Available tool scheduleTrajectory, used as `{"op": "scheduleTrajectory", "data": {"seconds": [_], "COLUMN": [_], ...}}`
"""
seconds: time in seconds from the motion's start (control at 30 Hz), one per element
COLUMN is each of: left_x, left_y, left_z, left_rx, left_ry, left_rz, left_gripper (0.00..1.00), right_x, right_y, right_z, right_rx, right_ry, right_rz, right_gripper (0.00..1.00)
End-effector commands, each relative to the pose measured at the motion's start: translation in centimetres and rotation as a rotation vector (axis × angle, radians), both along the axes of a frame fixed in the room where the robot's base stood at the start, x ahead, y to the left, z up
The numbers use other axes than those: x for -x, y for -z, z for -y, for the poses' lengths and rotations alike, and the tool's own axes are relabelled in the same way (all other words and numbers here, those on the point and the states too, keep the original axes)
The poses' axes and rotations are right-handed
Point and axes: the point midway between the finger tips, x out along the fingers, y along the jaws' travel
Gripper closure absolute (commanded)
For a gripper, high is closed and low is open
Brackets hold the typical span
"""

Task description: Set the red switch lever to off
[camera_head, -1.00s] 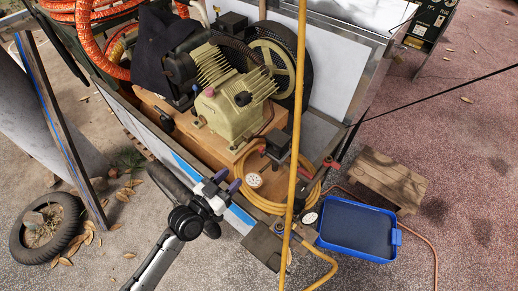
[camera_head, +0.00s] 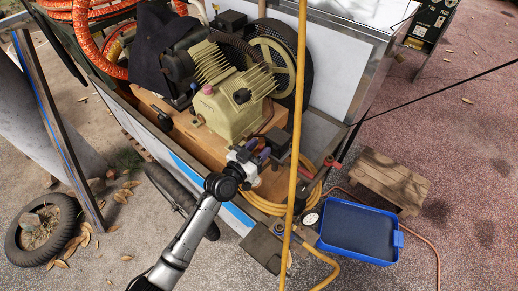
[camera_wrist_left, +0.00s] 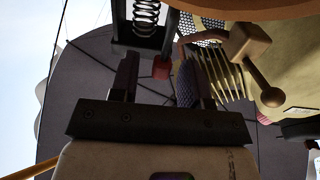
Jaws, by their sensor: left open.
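In the left wrist view a small red piece, which looks like the red switch lever (camera_wrist_left: 161,68), shows between my left fingers, just below a dark bracket with a coil spring. I cannot tell whether the fingers touch it. In the head view my left gripper (camera_head: 258,149) is open at the front side of the compressor (camera_head: 232,112), beside a small dark box (camera_head: 277,141). The gripper hides the lever there. In the left wrist view the gripper (camera_wrist_left: 156,75) has one finger on either side of the red piece. My right gripper is not in view.
A yellow pole (camera_head: 296,130) stands upright just right of the gripper. A coiled yellow hose (camera_head: 262,206) lies below it on the cart. A red-handled valve (camera_head: 331,163), a blue tray (camera_head: 360,228) and a wooden crate (camera_head: 385,180) are further right.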

Motion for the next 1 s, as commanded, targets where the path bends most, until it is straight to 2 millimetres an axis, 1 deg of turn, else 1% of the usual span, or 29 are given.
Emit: {"op": "scheduleTrajectory", "data": {"seconds": [0.33, 0.77, 1.0], "left_x": [-0.15, -0.14, -0.18], "left_y": [-0.04, -0.03, 0.0], "left_z": [0.12, 0.1, 0.03], "left_rx": [0.0, -0.001, 0.009], "left_ry": [0.0, 0.0, 0.0], "left_rz": [0.001, 0.001, -0.007], "left_gripper": [0.58, 1.0, 1.0], "right_x": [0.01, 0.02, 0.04], "right_y": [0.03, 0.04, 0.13], "right_z": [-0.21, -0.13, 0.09], "right_rx": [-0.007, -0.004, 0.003], "right_ry": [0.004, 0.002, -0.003], "right_rz": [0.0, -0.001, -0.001], "right_gripper": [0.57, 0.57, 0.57]}}
